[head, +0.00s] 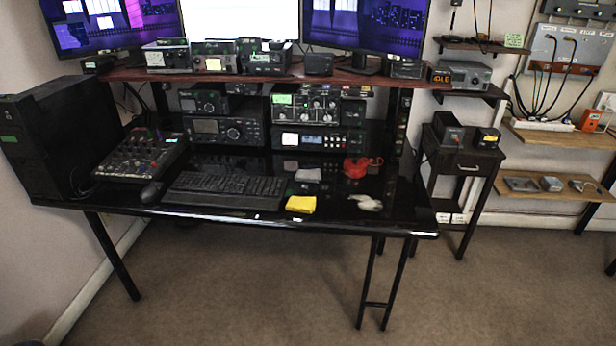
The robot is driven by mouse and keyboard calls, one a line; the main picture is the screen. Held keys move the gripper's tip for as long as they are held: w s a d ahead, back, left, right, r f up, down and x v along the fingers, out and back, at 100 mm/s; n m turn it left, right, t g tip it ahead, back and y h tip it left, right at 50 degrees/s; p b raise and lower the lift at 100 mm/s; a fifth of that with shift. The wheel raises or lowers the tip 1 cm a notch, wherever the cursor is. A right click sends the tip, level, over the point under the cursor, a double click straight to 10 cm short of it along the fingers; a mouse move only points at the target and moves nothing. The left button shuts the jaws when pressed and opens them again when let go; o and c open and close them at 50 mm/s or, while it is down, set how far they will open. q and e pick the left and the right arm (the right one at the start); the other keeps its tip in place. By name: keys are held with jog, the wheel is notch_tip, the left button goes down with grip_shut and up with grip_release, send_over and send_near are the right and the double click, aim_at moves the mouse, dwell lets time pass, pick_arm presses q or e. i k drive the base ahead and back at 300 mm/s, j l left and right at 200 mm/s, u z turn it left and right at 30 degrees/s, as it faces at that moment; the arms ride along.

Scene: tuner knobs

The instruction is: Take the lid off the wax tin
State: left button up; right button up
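Neither of my grippers is in view, and nothing is touching the red object.
A folded yellow cloth (301,204) and the pale cloth (366,202) lie near the desk's front edge. A keyboard (224,190), mouse (152,192) and mixer (140,155) fill the left. Radios (226,131) stand behind under a shelf (250,75). The carpet in front is clear.

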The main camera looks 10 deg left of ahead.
aim_at(354, 164)
jog(key=i+l+u, duration=0.1)
jog(key=u, duration=0.35)
jog(key=l+u, duration=0.25)
jog(key=u, duration=0.2)
jog(key=i+l+u, duration=0.1)
jog(key=l+u, duration=0.15)
jog(key=u, duration=0.2)
jog(key=l+u, duration=0.35)
jog(key=l, duration=0.75)
jog(key=k, duration=0.05)
